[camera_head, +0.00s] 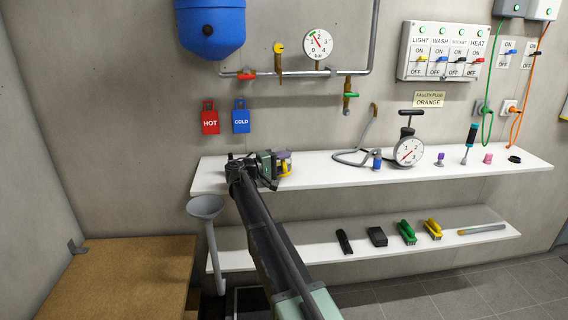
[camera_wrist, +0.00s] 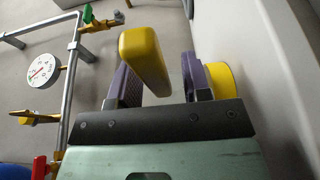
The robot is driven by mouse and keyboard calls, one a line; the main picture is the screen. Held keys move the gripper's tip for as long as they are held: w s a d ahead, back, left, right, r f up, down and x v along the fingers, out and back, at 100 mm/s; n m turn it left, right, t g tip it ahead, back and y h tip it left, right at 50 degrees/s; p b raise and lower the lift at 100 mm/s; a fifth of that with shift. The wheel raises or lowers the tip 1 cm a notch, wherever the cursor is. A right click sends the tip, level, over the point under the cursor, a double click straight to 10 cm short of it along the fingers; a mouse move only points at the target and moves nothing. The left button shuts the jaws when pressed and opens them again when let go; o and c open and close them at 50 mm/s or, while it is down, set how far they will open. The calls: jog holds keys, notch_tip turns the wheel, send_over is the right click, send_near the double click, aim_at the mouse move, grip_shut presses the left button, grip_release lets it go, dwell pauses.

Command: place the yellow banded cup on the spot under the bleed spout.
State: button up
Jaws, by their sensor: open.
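My gripper (camera_head: 275,165) is at the left end of the upper white shelf, open. A small yellow thing (camera_head: 284,169), apparently the yellow banded cup, shows at its fingers, partly hidden. In the wrist view, a yellow rounded block (camera_wrist: 145,60) shows between the two purple-padded fingers, and a round yellow piece (camera_wrist: 220,82) shows behind the right finger. I cannot tell whether both belong to the cup or touch the fingers. A brass tap with a green lever (camera_head: 350,96) points down from the wall pipe, possibly the bleed spout. No marked spot under it is discernible.
The upper shelf (camera_head: 325,176) carries a bent metal tube (camera_head: 362,142), a blue item (camera_head: 377,160) and a dial instrument (camera_head: 409,151) right of my gripper. A pressure gauge (camera_head: 318,44) and red-levered valve (camera_head: 246,75) are above. A grey funnel (camera_head: 205,207) stands below left.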

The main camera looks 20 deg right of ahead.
jog(key=shift+r, duration=0.3)
jog(key=a, duration=1.2)
jog(key=shift+s+f, duration=0.15)
jog(key=s+f+y, duration=0.3)
jog(key=s+f, duration=0.2)
jog(key=s, duration=0.3)
jog(key=s+f+y, duration=0.4)
jog(key=s, duration=0.3)
jog(key=s+a+f+y, duration=0.4)
jog(key=s+a+y, duration=0.1)
jog(key=s, duration=0.5)
jog(key=s+a+f+y, duration=0.4)
jog(key=s+a+y, duration=0.2)
jog(key=s, duration=0.4)
jog(key=shift+a, duration=0.15)
jog(key=shift+f, duration=0.1)
